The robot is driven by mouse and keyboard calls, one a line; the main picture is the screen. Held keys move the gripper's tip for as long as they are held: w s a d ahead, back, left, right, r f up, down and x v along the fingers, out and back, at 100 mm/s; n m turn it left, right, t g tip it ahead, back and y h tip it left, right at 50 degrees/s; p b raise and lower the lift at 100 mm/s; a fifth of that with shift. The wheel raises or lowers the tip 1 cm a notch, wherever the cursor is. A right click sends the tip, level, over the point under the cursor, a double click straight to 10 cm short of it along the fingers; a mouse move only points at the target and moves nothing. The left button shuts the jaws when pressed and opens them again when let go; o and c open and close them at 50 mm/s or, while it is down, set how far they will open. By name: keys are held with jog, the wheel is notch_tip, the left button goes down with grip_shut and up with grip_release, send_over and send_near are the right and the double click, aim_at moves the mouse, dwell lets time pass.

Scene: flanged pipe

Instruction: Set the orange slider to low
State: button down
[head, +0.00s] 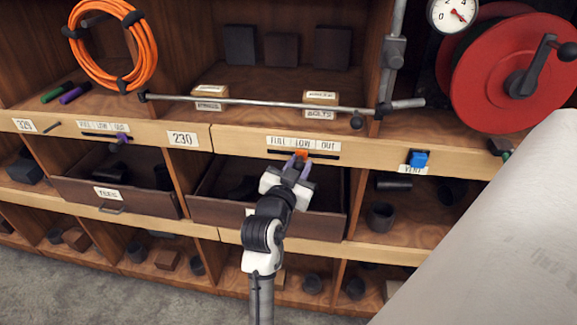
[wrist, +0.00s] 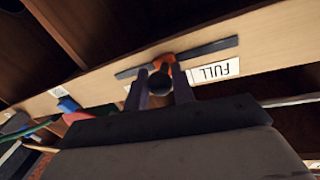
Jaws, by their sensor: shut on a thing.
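The orange slider (head: 302,153) sits in a dark horizontal slot on the wooden shelf rail, under a white label strip (head: 303,143) reading FULL, LOW, OUT. In the head view it stands about below the word LOW, near the middle of the slot. My gripper (head: 298,166) reaches up from below and is shut on the slider. In the wrist view, the slider (wrist: 165,62) shows orange behind a dark round knob between the two fingers of my gripper (wrist: 160,88). The FULL label is upside down to its right; the LOW label is mostly hidden there.
An open drawer (head: 225,211) lies below my gripper. A metal rod (head: 260,102) runs above the rail.

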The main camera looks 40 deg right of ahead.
jog(key=shift+s+d, duration=0.2)
jog(key=shift+s, duration=0.05)
jog(key=shift+w, duration=0.1)
jog(key=shift+a, duration=0.1)
jog(key=c, duration=1.2)
grip_release()
jog(key=shift+c, duration=0.2)
jog(key=p+v, duration=0.4)
jog(key=v, duration=0.9)
jog(key=shift+a+p, duration=0.3)
jog(key=shift+a, duration=0.05)
